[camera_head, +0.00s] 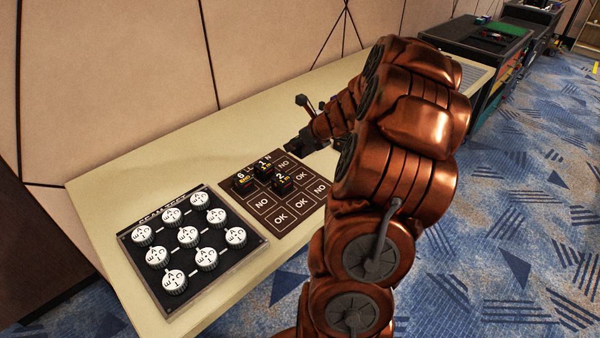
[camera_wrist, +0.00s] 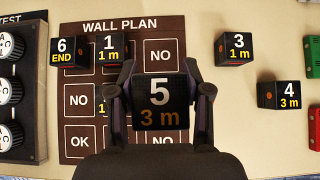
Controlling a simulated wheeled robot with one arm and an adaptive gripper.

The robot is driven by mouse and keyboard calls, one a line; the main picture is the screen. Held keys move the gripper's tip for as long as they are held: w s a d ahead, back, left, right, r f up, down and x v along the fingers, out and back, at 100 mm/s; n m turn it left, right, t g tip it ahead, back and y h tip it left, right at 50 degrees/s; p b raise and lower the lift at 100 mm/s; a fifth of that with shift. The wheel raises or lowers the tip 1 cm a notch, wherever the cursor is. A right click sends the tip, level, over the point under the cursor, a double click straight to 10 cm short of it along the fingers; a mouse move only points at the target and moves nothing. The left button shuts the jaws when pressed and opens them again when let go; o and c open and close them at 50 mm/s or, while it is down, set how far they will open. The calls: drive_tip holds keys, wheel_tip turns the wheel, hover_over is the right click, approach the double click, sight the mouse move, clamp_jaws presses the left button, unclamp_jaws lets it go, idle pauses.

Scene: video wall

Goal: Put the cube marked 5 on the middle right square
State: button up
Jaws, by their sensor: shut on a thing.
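The cube marked 5 (camera_wrist: 160,103) is black with a yellow "3 m". In the wrist view it is clasped between the two fingers of my gripper (camera_wrist: 160,85), in front of the right side of the brown WALL PLAN board (camera_wrist: 150,29). It hides the board's middle right square in that view; its height above the board cannot be told. In the head view that square (camera_head: 300,176) reads OK and is bare. My gripper (camera_head: 297,145) there is past the board's far edge, and the cube is not distinguishable.
Cubes 6 (camera_wrist: 68,52) and 1 (camera_wrist: 112,50) stand along the board's top row, and cube 2 (camera_head: 282,182) in its middle. Cubes 3 (camera_wrist: 235,48) and 4 (camera_wrist: 280,95) stand right of the board. A panel of white knobs (camera_head: 188,237) lies left of it.

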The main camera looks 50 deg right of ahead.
drive_tip(key=shift+f+b, duration=0.45)
drive_tip(key=shift+f, duration=4.1)
drive_tip(key=o, duration=1.2)
drive_tip(key=shift+f, duration=0.1)
